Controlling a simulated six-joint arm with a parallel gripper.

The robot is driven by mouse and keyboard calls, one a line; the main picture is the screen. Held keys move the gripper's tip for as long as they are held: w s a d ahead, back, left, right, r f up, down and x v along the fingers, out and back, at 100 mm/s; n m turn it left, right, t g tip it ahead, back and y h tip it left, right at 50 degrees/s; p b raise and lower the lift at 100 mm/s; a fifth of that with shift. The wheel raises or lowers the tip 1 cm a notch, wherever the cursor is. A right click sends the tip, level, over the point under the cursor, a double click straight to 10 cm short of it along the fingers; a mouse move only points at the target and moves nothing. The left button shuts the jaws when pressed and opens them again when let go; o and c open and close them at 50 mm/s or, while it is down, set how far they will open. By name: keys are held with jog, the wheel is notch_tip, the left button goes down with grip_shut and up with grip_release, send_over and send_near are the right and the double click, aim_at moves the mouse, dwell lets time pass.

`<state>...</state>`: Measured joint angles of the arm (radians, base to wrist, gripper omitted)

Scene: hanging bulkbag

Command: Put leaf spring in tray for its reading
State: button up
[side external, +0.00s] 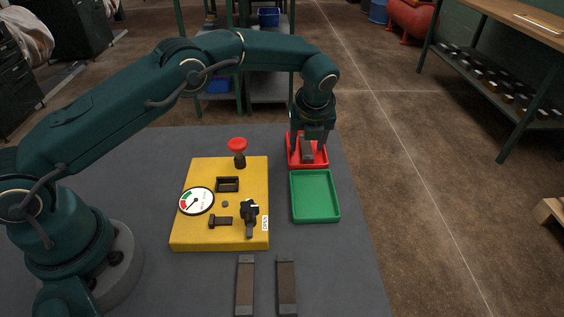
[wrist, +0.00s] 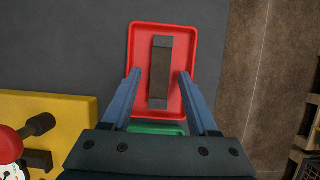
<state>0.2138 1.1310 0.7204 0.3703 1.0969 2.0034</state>
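A leaf spring (wrist: 160,72), a dark brown bar with grey ends, lies lengthwise in the red tray (wrist: 136,40). It also shows in the side view (side external: 308,148) in the red tray (side external: 322,160). My gripper (wrist: 160,75) is over this tray with a finger on each side of the spring and gaps between. I cannot tell how high the fingertips are above the tray floor. The green tray (side external: 315,196) is empty. Two more leaf springs (side external: 245,285) (side external: 286,285) lie side by side on the table front. The dial gauge (side external: 197,201) has red and green marks; its exact reading is too small to tell.
A yellow fixture (side external: 190,235) stands left of the trays, carrying the gauge, a black clamp-like part (side external: 249,212) and a rectangular black socket (side external: 228,184). A red knob (side external: 237,145) rises at its back. The grey table (side external: 340,270) is clear right of the front springs.

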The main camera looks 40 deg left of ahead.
jog(key=shift+r, duration=0.1)
jog(key=s+r+n+h, duration=0.1)
jog(key=s+r+n, duration=0.25)
jog(key=r, duration=0.55)
jog(key=s+r+n, duration=0.3)
jog(key=s+r, duration=0.2)
jog(key=r, duration=0.4)
jog(key=s+a+f+n+t+h, duration=0.2)
jog(key=s+f+n, duration=0.1)
jog(key=s+n, duration=1.7)
jog(key=shift+a+f, duration=0.15)
jog(key=shift+a, duration=0.05)
jog(key=shift+n, duration=0.25)
